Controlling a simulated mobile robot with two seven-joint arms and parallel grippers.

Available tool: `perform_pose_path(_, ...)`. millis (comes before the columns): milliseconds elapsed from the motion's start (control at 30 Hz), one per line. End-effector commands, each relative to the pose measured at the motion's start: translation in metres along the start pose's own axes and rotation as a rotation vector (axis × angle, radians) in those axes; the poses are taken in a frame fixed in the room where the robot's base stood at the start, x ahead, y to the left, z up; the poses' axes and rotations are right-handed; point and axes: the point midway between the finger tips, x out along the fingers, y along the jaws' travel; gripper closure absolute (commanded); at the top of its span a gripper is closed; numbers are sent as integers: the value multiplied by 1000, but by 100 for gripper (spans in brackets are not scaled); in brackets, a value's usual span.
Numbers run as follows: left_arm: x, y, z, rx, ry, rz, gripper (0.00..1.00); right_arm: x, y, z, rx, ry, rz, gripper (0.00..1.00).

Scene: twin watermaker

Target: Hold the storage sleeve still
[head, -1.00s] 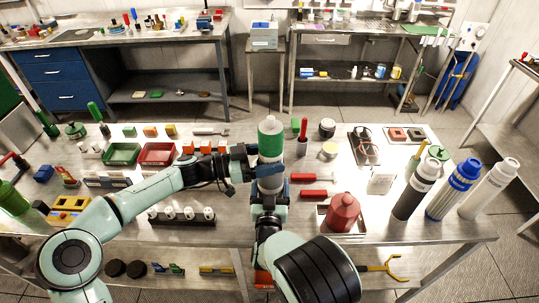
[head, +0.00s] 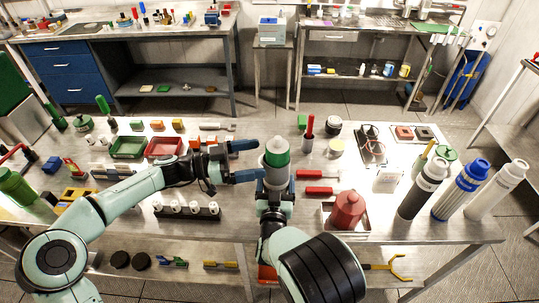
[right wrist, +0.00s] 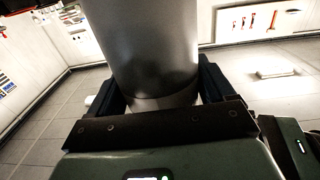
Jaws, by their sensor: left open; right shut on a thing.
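The storage sleeve, a grey metal cylinder (head: 277,177), stands upright in my right gripper (head: 275,192). A part with a pale top and a green band (head: 277,158) sits at its upper end; how deep it goes inside is hidden. In the right wrist view the sleeve (right wrist: 150,50) rises between the two dark fingers of my right gripper (right wrist: 165,100), which is shut on it. My left gripper (head: 259,160) is open and empty just left of the green band, its blue fingers spread and pointing right.
On the table are a green tray (head: 113,148), a red tray (head: 150,152), a rack of white pieces (head: 158,212) and a red bottle (head: 347,209). Tall white, blue-capped and black-banded bottles (head: 462,190) stand at the right.

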Motion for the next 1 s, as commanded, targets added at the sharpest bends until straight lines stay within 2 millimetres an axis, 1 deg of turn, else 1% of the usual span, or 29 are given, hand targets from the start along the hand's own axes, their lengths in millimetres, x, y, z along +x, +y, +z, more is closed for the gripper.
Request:
perform_pose_path(33,-12,-1,0,0,-1,-5,1,0,0,-1,1,2,0,64)
perform_pose_path(100,-25,-1,0,0,-1,-4,1,0,0,-1,1,2,0,64)
perform_pose_path(200,-40,-1,0,0,1,-2,1,0,0,-1,1,2,0,64)
perform_pose_path(300,-50,0,-1,0,1,-1,1,0,0,-1,1,2,0,64)
perform_pose_path(433,-56,0,-1,0,2,0,1,0,0,-1,1,2,-1,64)
perform_pose_path(767,-56,0,-1,0,2,1,1,0,0,-1,1,2,-1,64)
perform_pose_path(800,-56,0,-1,0,2,1,1,0,0,-1,1,2,-1,15)
perform_pose_path(833,-56,0,-1,0,2,1,1,0,0,-1,1,2,-1,5)
perform_pose_path(867,-56,0,-1,0,2,1,1,0,0,-1,1,2,-1,0)
perform_pose_path(1000,-56,0,-1,0,2,1,1,0,0,-1,1,2,-1,0)
